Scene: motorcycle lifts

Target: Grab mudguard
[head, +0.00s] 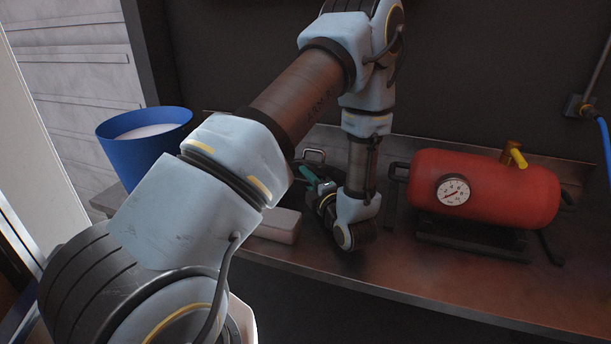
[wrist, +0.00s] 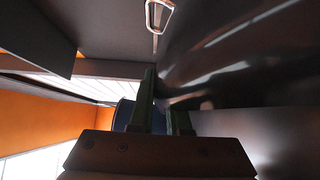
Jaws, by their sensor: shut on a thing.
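My gripper (head: 309,176) is low over the workbench at the back, its green fingers pointing left, partly hidden by my arm. In the wrist view, the gripper (wrist: 165,105) is shut on a dark, glossy, curved piece, which looks like the mudguard (wrist: 225,60). The piece reaches from between the two fingers toward the upper right.
The metal workbench (head: 440,285) carries a red tank with a gauge (head: 485,187) to the right. A blue bucket (head: 150,155) stands at the left. A pale box (head: 280,226) lies beside the gripper. A metal handle (wrist: 160,14) shows in the wrist view.

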